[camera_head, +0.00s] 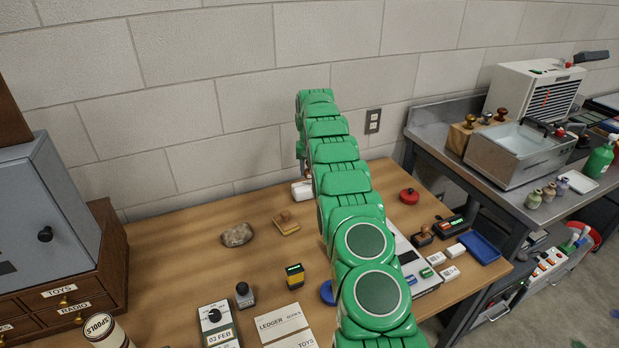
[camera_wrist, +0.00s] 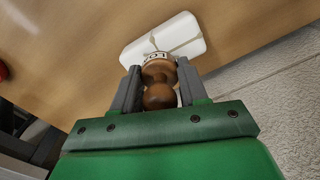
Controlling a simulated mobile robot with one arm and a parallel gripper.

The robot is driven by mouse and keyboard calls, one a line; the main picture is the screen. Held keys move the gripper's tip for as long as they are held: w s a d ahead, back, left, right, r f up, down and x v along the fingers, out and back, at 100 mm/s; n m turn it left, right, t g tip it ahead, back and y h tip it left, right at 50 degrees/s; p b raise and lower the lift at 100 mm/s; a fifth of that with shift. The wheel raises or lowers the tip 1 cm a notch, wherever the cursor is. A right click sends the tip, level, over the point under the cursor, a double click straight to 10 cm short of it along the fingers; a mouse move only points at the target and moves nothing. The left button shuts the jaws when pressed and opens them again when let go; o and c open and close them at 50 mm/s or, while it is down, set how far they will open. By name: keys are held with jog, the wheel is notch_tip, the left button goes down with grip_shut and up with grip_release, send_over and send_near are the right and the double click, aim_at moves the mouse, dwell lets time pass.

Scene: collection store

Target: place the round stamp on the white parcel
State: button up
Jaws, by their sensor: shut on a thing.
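The round stamp (camera_wrist: 158,96) has a turned brown wooden handle and a pale round base with dark lettering. My gripper (camera_wrist: 159,70) is shut on its handle, one finger on each side. The white parcel (camera_wrist: 188,32), tied with string, lies just beyond the stamp in the wrist view, and the stamp's base overlaps its near edge there. I cannot tell whether they touch. In the head view the parcel (camera_head: 300,191) lies near the wall, partly hidden behind my green arm. My gripper is low over it, mostly hidden by the arm.
A stone (camera_head: 237,235) and a wooden block stamp (camera_head: 286,223) lie left of the arm. A red round item (camera_head: 409,196) and a blue tray (camera_head: 480,247) are to its right. The wall is close behind the parcel. The tabletop left of the parcel is clear.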

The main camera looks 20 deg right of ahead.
aim_at(310, 176)
jog(key=shift+w+f, duration=0.2)
jog(key=shift+f, duration=0.05)
jog(key=shift+w+d+f, duration=0.1)
jog(key=shift+w+f, duration=0.1)
jog(key=shift+f, duration=0.15)
jog(key=shift+f, duration=1.5)
jog(key=o, duration=1)
jog(key=shift+f, duration=0.1)
jog(key=shift+o, duration=0.2)
